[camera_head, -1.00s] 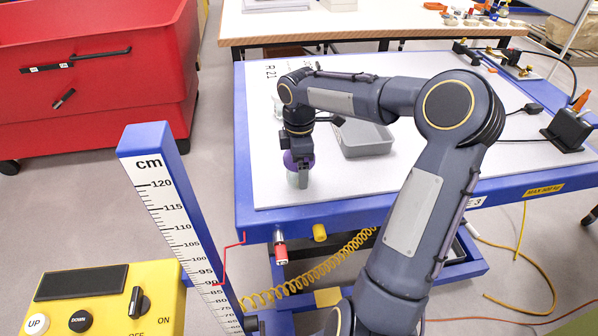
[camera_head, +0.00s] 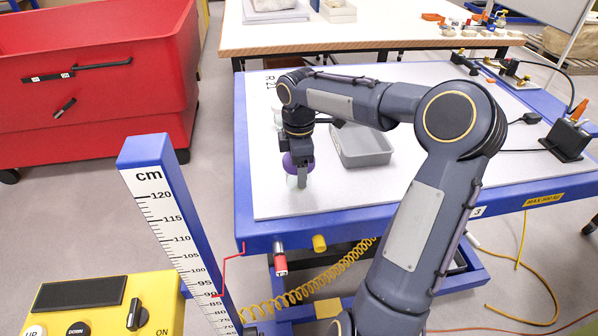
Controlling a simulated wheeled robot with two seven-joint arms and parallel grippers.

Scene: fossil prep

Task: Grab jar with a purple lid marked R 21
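The jar with a purple lid (camera_head: 289,163) stands on the white top of the blue-framed table, near its front left. My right gripper (camera_head: 301,176) points down over the jar, with a finger in front of it. The gripper hides much of the jar, and I cannot tell whether the fingers are closed on it. My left gripper is not in view.
A grey tray (camera_head: 347,160) sits just right of the jar. Pale items (camera_head: 277,115) stand behind my wrist, partly hidden. A blue height post marked cm (camera_head: 150,160) and a yellow control box (camera_head: 100,300) stand front left. A red bin (camera_head: 100,80) is at left.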

